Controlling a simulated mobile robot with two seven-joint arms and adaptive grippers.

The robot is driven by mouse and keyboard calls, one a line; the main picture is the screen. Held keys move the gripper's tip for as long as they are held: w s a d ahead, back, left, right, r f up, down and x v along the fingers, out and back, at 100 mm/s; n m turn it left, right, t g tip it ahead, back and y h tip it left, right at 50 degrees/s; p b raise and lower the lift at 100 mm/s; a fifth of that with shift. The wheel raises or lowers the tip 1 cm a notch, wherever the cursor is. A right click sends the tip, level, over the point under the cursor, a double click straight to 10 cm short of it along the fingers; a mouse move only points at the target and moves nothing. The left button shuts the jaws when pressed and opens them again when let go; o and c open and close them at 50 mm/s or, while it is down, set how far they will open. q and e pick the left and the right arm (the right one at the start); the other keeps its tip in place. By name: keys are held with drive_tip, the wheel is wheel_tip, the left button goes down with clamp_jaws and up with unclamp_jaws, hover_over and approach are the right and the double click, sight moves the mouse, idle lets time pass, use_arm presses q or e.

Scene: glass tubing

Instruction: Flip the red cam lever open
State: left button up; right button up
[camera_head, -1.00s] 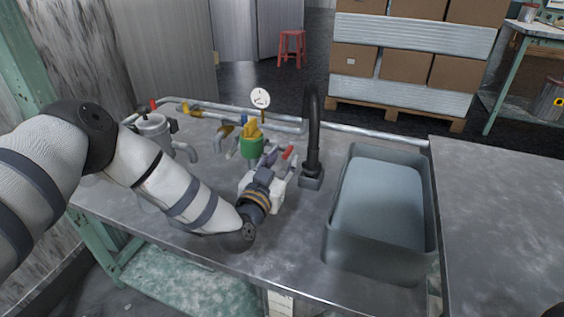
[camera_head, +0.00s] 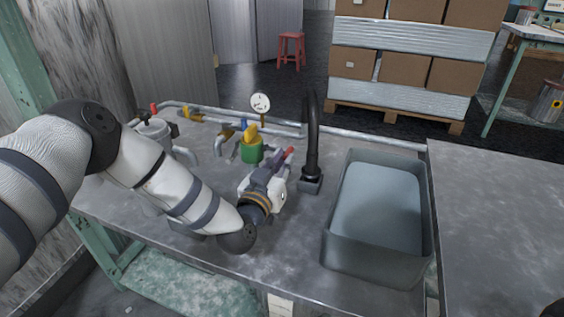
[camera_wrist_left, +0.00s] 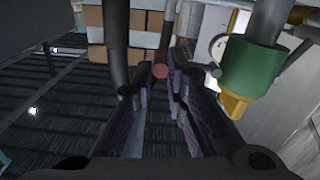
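The red cam lever (camera_head: 290,150) shows in the head view as a small red tip just beyond the fingertips of my left gripper (camera_head: 274,170). In the left wrist view its round red end (camera_wrist_left: 160,71) lies between or just past the fingertips of the left gripper (camera_wrist_left: 152,86). The two dark fingers stand apart, with a gap between them. I cannot tell whether either finger touches the lever. The lever's base is hidden behind the gripper. My right gripper is not in view.
A green and yellow fitting (camera_head: 251,148) stands close left of the gripper; a black curved faucet (camera_head: 312,140) stands close right. A sink basin (camera_head: 342,238) is farther right. A dial gauge (camera_head: 260,103) and pipes are behind. The front bench surface is mostly clear.

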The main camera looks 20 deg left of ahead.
use_arm(q)
drive_tip(key=o, duration=0.3)
drive_tip(key=shift+o, duration=0.2)
drive_tip(key=s, duration=1.2)
drive_tip(key=shift+a, duration=0.2)
